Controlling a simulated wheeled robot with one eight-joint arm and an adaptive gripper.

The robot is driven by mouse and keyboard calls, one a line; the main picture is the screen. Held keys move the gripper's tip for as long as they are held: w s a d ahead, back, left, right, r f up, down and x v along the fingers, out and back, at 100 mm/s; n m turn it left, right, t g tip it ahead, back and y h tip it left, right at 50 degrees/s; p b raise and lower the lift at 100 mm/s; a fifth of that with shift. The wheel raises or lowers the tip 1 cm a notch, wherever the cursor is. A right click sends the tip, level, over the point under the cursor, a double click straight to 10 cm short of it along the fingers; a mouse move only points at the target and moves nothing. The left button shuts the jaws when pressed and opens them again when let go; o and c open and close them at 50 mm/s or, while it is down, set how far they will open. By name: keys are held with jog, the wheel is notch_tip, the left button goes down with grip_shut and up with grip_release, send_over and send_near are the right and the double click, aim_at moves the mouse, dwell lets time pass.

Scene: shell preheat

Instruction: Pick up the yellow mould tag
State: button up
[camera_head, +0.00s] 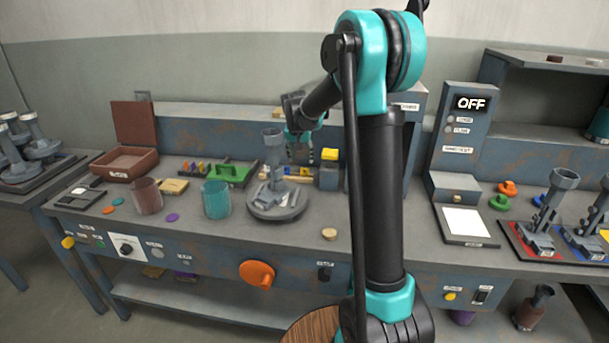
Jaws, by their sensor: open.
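A small bright yellow piece (330,154), which may be the yellow mould tag, sits at the top of a grey block (328,179) towards the back of the bench. It is too small to read any marking on it. My gripper (301,160) is just left of it in the picture, pointing down, with its fingers apart and nothing visible between them. The exact gap and depth between fingers and yellow piece cannot be told.
A grey stand with an upright funnel (273,150) is just left of my gripper. A green tray (231,174), a teal cup (216,200) and a brown cup (147,197) stand further left.

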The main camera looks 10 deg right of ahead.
aim_at(305, 173)
jog(key=shift+d+x, duration=0.2)
jog(key=shift+x, duration=1.4)
jog(key=shift+d+x, duration=0.2)
jog(key=shift+x, duration=1.45)
jog(key=shift+c, duration=0.2)
jog(key=c, duration=0.8)
